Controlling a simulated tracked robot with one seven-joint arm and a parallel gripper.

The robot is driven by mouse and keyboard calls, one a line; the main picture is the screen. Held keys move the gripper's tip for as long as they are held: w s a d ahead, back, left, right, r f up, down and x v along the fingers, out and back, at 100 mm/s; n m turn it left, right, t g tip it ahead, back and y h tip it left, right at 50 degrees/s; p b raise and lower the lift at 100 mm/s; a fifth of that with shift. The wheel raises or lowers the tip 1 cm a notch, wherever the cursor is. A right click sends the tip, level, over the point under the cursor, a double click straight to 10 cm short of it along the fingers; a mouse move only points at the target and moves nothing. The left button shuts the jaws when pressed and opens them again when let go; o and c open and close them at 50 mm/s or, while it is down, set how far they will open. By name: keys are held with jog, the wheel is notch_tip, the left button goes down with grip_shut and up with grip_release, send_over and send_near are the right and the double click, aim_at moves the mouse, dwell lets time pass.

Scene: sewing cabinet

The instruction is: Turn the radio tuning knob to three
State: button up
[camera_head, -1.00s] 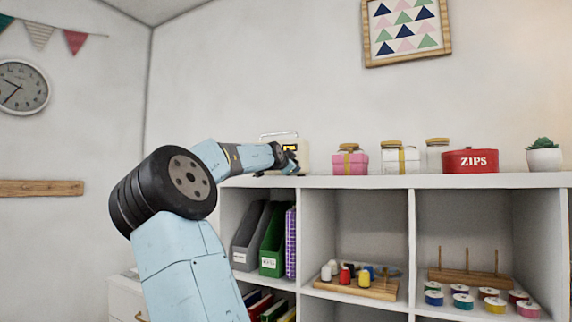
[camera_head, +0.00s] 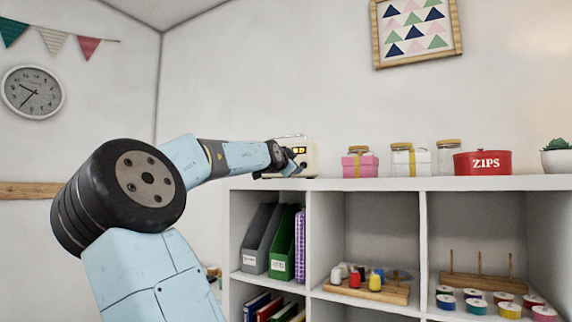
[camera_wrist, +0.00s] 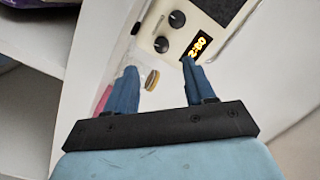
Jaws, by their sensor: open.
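The cream radio (camera_head: 311,155) stands on top of the white shelf unit, partly behind my arm in the head view. In the wrist view, the radio's face (camera_wrist: 222,28) shows tilted, with two dark round knobs, one (camera_wrist: 177,19) above the other (camera_wrist: 161,45). A lit display (camera_wrist: 199,46) with orange digits is beside them; I cannot read it surely. Which knob is the tuning knob and its setting are unclear. My gripper (camera_wrist: 158,70) is open and empty. Its blue fingers are spread just below the knobs, the right finger overlapping the display's edge. No knob lies between them.
On the shelf top (camera_head: 400,184), right of the radio, are a pink box (camera_head: 360,168), jars, a red ZIPS tin (camera_head: 483,163) and a plant (camera_head: 557,160). Binders and spools fill the compartments below.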

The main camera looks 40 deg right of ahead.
jog(key=shift+v, duration=2.5)
